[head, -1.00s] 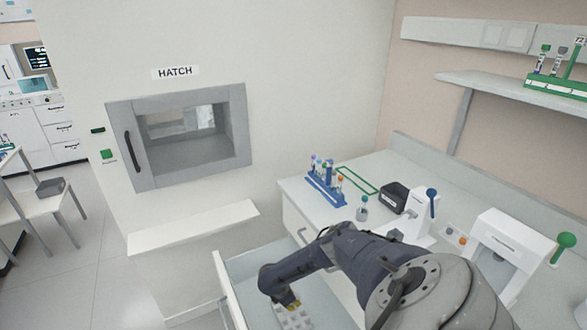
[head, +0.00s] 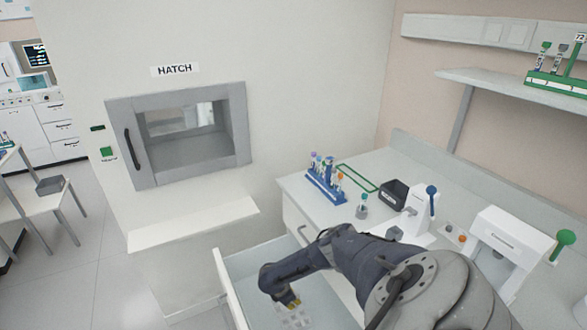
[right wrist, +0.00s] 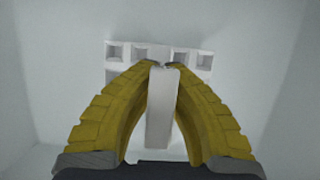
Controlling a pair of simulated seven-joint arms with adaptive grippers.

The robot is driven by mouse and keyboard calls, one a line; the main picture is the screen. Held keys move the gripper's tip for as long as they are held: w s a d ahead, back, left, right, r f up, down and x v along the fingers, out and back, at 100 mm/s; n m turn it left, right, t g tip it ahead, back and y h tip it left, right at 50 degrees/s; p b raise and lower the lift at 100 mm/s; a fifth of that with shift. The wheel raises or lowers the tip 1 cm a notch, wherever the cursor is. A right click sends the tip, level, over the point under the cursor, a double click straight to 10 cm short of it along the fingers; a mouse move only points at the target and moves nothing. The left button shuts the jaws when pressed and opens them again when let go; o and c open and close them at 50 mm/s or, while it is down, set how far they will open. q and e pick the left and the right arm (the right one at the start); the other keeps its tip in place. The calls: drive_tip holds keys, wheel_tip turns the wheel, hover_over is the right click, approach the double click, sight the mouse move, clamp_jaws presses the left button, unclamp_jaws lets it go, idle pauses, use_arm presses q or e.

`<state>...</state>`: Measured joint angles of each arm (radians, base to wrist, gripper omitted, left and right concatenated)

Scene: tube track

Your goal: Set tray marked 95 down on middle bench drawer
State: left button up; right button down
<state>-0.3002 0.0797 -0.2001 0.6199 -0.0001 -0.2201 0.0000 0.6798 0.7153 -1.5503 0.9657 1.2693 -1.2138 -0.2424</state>
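A white tray (head: 294,317) with square holes is low inside an open bench drawer (head: 255,262); no number on it is legible. In the right wrist view the tray (right wrist: 203,60) lies below the fingers. My right gripper (head: 292,302) has its yellow fingers closed around the tray's upright white handle, and it also shows in the right wrist view (right wrist: 163,68). I cannot tell whether the tray touches the drawer floor. The arm hides part of the drawer. My left gripper is not in view.
On the bench top are a blue tube rack (head: 326,182), a green outline (head: 357,178), a black device (head: 394,194) and white devices (head: 508,240). A hatch (head: 180,135) with a ledge (head: 195,224) is left of the drawer. A green rack (head: 560,84) stands on the shelf.

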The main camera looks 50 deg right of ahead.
drive_tip(key=c, duration=1.5)
unclamp_jaws()
drive_tip(key=shift+v, duration=6.05)
drive_tip(key=shift+w, duration=0.1)
